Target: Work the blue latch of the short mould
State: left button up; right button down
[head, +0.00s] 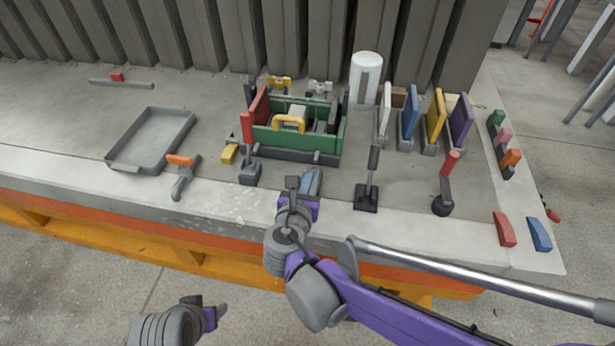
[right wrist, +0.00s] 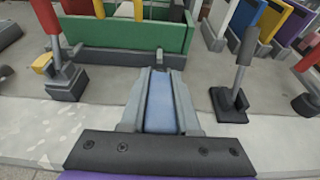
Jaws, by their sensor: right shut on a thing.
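The short mould (head: 270,137) has green side panels, a red end panel and a yellow handle, and sits on the slab in the middle of the head view. The blue latch (head: 312,181) lies at its front. In the right wrist view the latch (right wrist: 160,105) is a long blue strip between grey side pieces, its far end close to the green panel (right wrist: 120,36). My left gripper (head: 212,314) is low, off the slab's front edge, away from the mould.
A red-handled clamp (head: 248,160) and a black-handled one (head: 370,180) stand either side of the latch. Another red-handled tool (head: 445,185) stands further right. An empty grey tray (head: 125,160) is at left. Coloured panels (head: 436,115) stand at the back right.

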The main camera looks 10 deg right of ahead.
jog(key=shift+w+d+r+g+y+p, duration=0.25)
jog(key=shift+w+r+g+p, duration=0.35)
jog(key=shift+g+p, duration=0.4)
jog(key=shift+w+r+g+y+p, duration=0.15)
jog(key=shift+r+g+y+p, duration=0.1)
jog(key=shift+g+p, duration=0.35)
jog(key=c, duration=0.6)
grip_release()
jog(key=shift+c, duration=0.2)
jog(key=p+v, duration=0.1)
jog(key=v, duration=0.9)
jog(key=shift+s+r, duration=0.2)
jog(key=shift+s, duration=0.05)
